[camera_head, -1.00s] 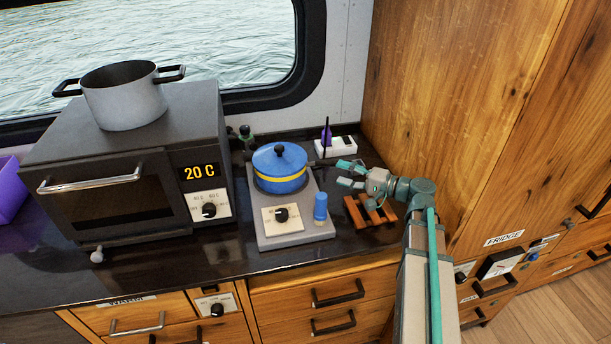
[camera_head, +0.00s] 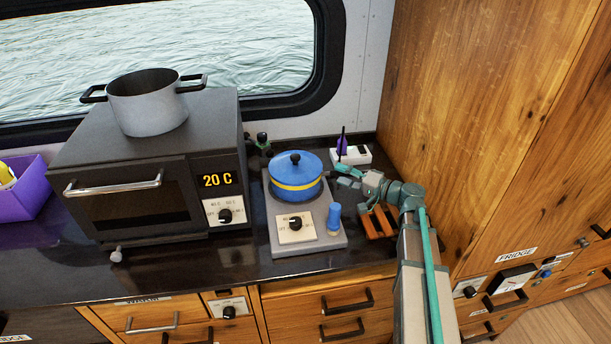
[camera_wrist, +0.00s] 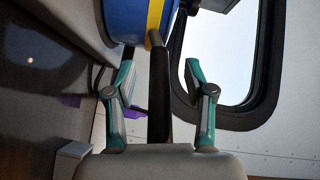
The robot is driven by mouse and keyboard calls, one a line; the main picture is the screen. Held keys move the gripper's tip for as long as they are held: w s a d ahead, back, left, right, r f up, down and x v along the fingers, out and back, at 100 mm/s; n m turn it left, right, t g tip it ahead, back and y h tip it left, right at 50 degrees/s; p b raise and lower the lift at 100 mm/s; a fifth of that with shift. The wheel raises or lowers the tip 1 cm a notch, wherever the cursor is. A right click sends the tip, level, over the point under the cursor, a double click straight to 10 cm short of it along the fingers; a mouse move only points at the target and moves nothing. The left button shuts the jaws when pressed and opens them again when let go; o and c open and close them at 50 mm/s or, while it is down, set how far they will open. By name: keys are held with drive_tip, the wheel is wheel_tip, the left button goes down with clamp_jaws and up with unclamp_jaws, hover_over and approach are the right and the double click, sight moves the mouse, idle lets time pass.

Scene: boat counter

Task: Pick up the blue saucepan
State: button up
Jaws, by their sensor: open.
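The blue saucepan (camera_head: 296,188) has a yellow band and a blue lid with a black knob. It sits upright on the grey hot plate (camera_head: 283,240). My gripper (camera_head: 343,177) is just right of the saucepan, at its handle side. In the wrist view, the saucepan's blue and yellow side (camera_wrist: 125,20) fills the top, and its dark handle (camera_wrist: 158,95) runs down between my two teal fingers (camera_wrist: 158,75). The fingers are open, with a gap on both sides of the handle. In the head view my gripper hides most of the handle.
A grey pot (camera_head: 148,110) stands on the oven (camera_head: 130,200) at left. A blue cylinder (camera_head: 334,216) stands on the hot plate's right front. A wooden rack (camera_head: 378,224) lies under my arm. A white box (camera_head: 352,155) is behind, and a wooden wall (camera_head: 460,110) is right.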

clamp_jaws()
idle(0.3)
idle(0.4)
